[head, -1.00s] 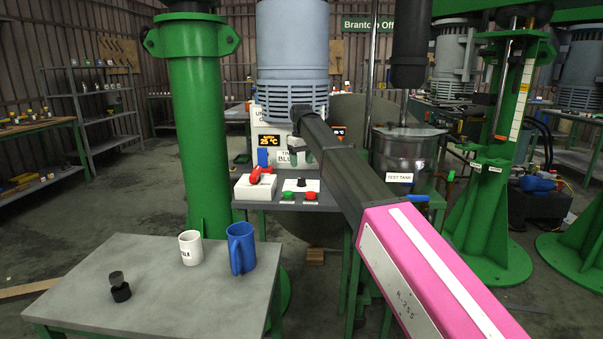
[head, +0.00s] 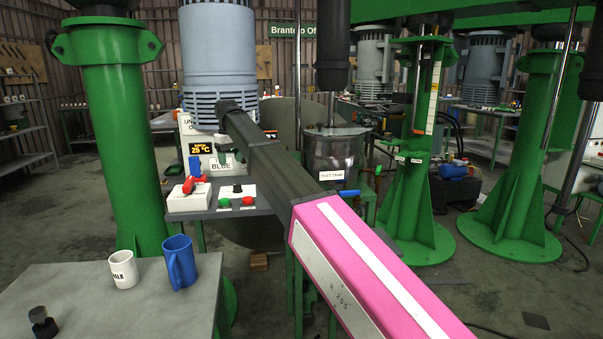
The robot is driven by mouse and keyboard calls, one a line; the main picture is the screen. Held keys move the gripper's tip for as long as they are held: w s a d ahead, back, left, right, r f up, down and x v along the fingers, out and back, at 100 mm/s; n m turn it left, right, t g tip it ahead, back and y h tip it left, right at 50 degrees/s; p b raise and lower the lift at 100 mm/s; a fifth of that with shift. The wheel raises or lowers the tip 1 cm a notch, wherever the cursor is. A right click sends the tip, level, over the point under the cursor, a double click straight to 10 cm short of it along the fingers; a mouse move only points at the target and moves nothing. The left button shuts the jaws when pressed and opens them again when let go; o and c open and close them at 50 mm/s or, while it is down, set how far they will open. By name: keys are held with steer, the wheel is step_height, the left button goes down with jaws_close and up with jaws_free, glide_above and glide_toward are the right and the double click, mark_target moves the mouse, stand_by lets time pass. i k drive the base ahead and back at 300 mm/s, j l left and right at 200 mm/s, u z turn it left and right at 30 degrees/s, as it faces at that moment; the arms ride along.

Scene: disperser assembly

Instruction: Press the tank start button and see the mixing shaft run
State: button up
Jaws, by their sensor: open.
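A green button (head: 224,202) and a red button (head: 248,201) sit side by side on the front of a small grey control bench; their labels are too small to read. The metal tank (head: 335,153), marked "TEST TANK", stands right of the bench. A thin upright shaft (head: 331,108) enters its top below a thick black cylinder (head: 333,45); I cannot tell whether it turns.
A black knob (head: 237,188) on a white plate and a white box (head: 188,200) with a red switch handle (head: 192,184) share the bench. A white mug (head: 123,269) and blue mug (head: 179,262) stand on the near-left table (head: 75,295).

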mark_target(224, 202)
steer(key=k+j, duration=0.75)
